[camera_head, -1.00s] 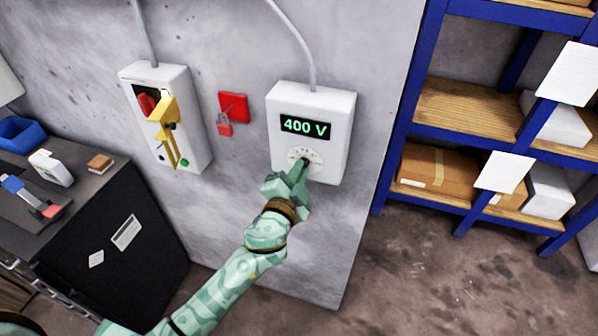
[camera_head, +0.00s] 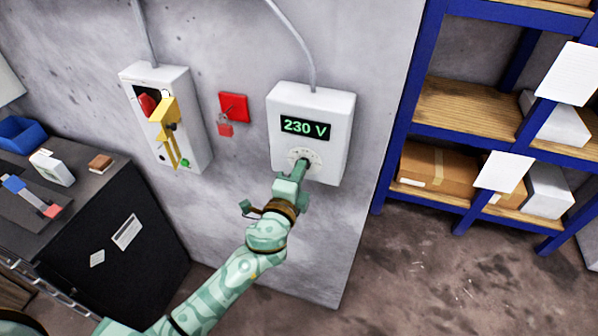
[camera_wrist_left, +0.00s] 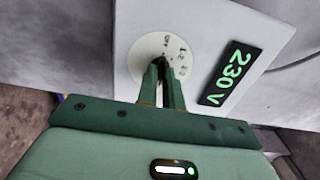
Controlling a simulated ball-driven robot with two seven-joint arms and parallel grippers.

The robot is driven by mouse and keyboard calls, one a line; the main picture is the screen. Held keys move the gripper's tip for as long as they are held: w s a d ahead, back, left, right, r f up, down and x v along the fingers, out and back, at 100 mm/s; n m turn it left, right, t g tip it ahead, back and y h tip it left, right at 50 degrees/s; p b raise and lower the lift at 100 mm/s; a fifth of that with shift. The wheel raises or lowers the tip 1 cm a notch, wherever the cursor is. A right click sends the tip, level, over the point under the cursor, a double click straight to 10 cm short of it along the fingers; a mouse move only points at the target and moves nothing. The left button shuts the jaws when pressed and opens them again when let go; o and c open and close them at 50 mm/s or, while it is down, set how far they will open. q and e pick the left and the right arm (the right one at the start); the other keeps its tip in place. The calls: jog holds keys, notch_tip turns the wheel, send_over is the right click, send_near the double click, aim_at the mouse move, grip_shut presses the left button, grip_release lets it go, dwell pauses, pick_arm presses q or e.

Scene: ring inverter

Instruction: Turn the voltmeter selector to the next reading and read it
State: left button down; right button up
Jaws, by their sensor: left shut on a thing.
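The voltmeter (camera_head: 338,150) is a white box on the grey wall, with a cable from its top. Its display (camera_head: 305,127) reads 230 V in green; the display also shows, turned on its side, in the wrist view (camera_wrist_left: 231,77). Below the display is a round white dial (camera_head: 292,155) with small marks; it shows in the wrist view (camera_wrist_left: 146,52). My left gripper (camera_head: 301,166) is shut on the selector knob at the dial's middle; its fingers (camera_wrist_left: 165,72) mostly hide the knob. My right gripper is not in view.
A white switch box (camera_head: 192,110) with a yellow lever and a red padlock plate (camera_head: 233,107) are on the wall to the left. A dark cabinet (camera_head: 110,225) stands at left. Blue shelving (camera_head: 397,110) with boxes stands at right.

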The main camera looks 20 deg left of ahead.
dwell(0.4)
pick_arm(q)
jog(key=c, duration=1.5)
grip_release()
jog(key=shift+c, duration=0.2)
jog(key=s+b, duration=0.3)
jog(key=s, duration=1.3)
jog(key=shift+s+a, duration=0.15)
jog(key=shift+a, duration=0.1)
